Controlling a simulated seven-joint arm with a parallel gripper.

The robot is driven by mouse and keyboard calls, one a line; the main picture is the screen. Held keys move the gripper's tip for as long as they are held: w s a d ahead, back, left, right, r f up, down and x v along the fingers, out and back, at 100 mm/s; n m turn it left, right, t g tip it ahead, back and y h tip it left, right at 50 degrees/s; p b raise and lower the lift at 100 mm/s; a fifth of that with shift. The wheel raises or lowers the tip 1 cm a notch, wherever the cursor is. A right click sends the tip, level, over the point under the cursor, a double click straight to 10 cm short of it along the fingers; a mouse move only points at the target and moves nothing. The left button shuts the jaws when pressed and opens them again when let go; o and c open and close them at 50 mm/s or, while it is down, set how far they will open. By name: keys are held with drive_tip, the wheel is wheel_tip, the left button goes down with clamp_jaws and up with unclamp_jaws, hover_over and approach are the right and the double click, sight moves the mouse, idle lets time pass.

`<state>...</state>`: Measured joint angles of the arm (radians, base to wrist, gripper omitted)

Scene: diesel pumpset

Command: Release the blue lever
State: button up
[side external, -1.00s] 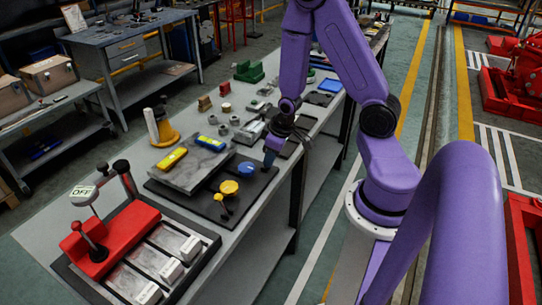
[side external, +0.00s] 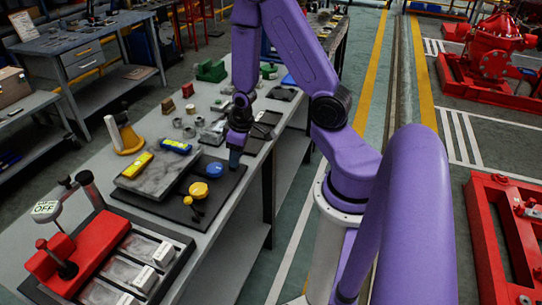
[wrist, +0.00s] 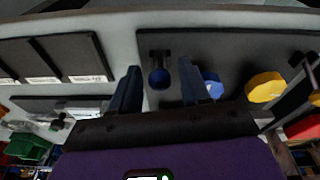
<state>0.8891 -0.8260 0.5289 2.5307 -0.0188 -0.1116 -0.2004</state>
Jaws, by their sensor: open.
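The blue lever shows in the wrist view as a blue round knob (wrist: 159,78) on a short dark stem. It stands near the edge of a dark board (wrist: 232,45). My gripper (wrist: 159,88) is open, with one finger on each side of the knob and a visible gap to both. In the side view my gripper (side external: 234,158) points down at the right edge of the board, and it hides the lever there. A blue disc (side external: 214,170) lies just left of it and also shows beside the right finger in the wrist view (wrist: 212,85).
On the same board are a yellow disc (side external: 198,190) and a small yellow-knobbed lever (side external: 188,200). A grey slab (side external: 158,175) carries yellow and blue pieces. A red block with an OFF lever (side external: 92,250) stands at front left. The table's right edge is close by.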

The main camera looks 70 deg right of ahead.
drive_tip(key=shift+w, duration=0.2)
drive_tip(key=shift+w+g, duration=0.1)
drive_tip(key=shift+g, duration=0.4)
